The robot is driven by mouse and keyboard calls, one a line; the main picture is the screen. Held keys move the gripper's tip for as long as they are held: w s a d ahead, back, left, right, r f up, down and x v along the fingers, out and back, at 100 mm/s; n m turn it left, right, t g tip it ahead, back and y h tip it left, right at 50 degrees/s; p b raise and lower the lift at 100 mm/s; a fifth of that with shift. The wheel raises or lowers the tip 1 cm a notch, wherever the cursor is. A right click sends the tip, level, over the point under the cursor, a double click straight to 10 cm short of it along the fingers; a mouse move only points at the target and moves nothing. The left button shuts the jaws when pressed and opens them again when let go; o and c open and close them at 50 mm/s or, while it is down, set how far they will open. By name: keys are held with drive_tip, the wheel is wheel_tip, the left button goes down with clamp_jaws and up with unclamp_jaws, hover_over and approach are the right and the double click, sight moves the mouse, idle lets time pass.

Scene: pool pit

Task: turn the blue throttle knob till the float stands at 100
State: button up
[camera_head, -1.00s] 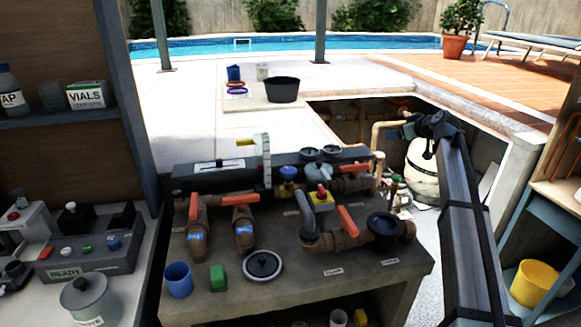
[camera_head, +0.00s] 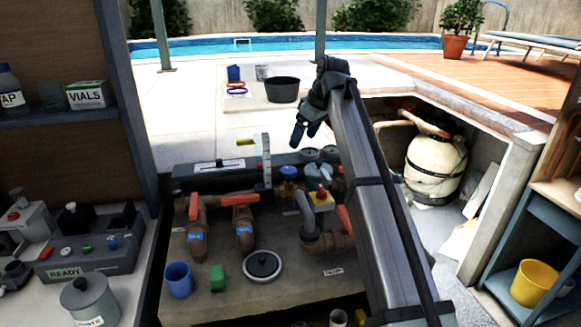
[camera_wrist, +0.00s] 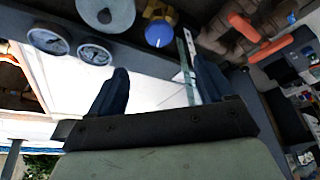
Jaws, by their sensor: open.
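The blue throttle knob (camera_head: 288,172) sits on a brass-coloured valve body in the pipework on the bench. It also shows in the wrist view (camera_wrist: 159,33), beyond the fingertips. The upright flow gauge (camera_head: 266,160) stands just left of the knob; in the wrist view (camera_wrist: 186,62) it is a thin clear strip near the right finger. The float and scale marks are too small to read. My gripper (camera_head: 303,138) is open and empty, above and slightly right of the knob, apart from it. Its two fingers (camera_wrist: 161,66) show in the wrist view.
Orange-handled valves (camera_head: 239,200) stand left of the knob. Two round dials (camera_wrist: 70,46) and a grey valve top (camera_wrist: 105,10) are close by. A yellow block with a red handle (camera_head: 320,200) is in front. My arm hides the bench's right part.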

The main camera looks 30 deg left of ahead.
sight(289, 169)
drive_tip(key=x, duration=1.3)
drive_tip(key=shift+f, duration=0.1)
drive_tip(key=shift+c, duration=0.4)
drive_tip(key=c, duration=1)
drive_tip(key=shift+o, duration=0.2)
drive_tip(key=shift+m+t, duration=0.4)
drive_tip(key=shift+m, duration=0.7)
drive_tip(key=o, duration=1)
drive_tip(key=shift+o, duration=0.2)
drive_tip(key=v, duration=1.3)
drive_tip(key=shift+r, duration=0.45)
